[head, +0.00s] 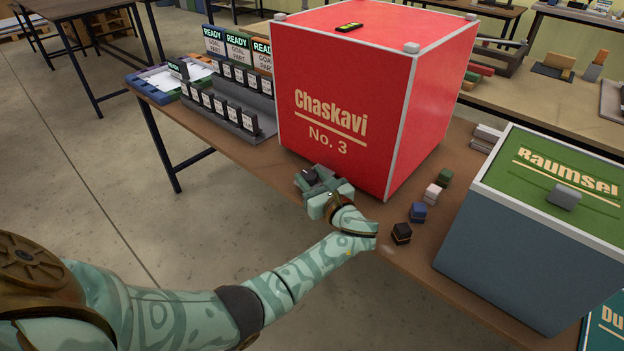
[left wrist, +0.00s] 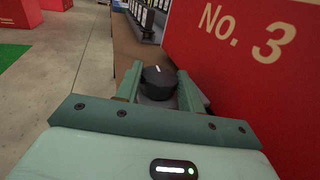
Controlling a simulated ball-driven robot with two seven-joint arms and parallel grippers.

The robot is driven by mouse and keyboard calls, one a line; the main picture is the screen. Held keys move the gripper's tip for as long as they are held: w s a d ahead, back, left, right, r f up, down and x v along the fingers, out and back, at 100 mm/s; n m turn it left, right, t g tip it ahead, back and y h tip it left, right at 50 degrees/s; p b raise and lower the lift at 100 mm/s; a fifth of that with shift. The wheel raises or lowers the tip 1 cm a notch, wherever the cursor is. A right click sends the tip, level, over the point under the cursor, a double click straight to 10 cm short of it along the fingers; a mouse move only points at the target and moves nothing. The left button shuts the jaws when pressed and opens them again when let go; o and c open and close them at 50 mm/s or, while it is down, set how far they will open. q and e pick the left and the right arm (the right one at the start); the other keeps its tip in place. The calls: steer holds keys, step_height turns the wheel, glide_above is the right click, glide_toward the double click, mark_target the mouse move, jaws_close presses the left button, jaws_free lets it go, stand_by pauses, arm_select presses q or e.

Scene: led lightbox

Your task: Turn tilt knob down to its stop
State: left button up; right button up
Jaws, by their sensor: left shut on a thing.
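The tilt knob (left wrist: 158,76) is a dark round knob with a white mark on its top, seen between my fingers in the left wrist view. Its dark top also shows in the head view (head: 309,176), in front of the red box. My left gripper (head: 314,184) is shut on the knob, with one finger on each side of it. The knob's lower part and its base are partly hidden by the fingers. Which stop the mark stands at cannot be told. My right gripper is not in view.
The large red "Chaskavi No. 3" box (head: 335,110) stands close behind my left gripper. Several small blocks lie to the right, including a blue one (head: 418,212). A green-lidded "Raumsel" box (head: 510,230) stands further right. Racks of small displays (head: 235,90) stand at the left.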

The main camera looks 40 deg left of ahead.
arm_select(q)
steer(key=shift+r, duration=0.2)
steer(key=o, duration=1)
steer(key=shift+c, duration=0.2)
steer(key=shift+f, duration=0.1)
steer(key=p+v, duration=0.2)
steer(key=v, duration=1.4)
steer(key=shift+d+p, duration=0.2)
steer(key=shift+p, duration=0.2)
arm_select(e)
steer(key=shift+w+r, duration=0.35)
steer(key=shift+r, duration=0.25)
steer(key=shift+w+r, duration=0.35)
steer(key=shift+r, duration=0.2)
arm_select(q)
steer(key=shift+w, duration=0.1)
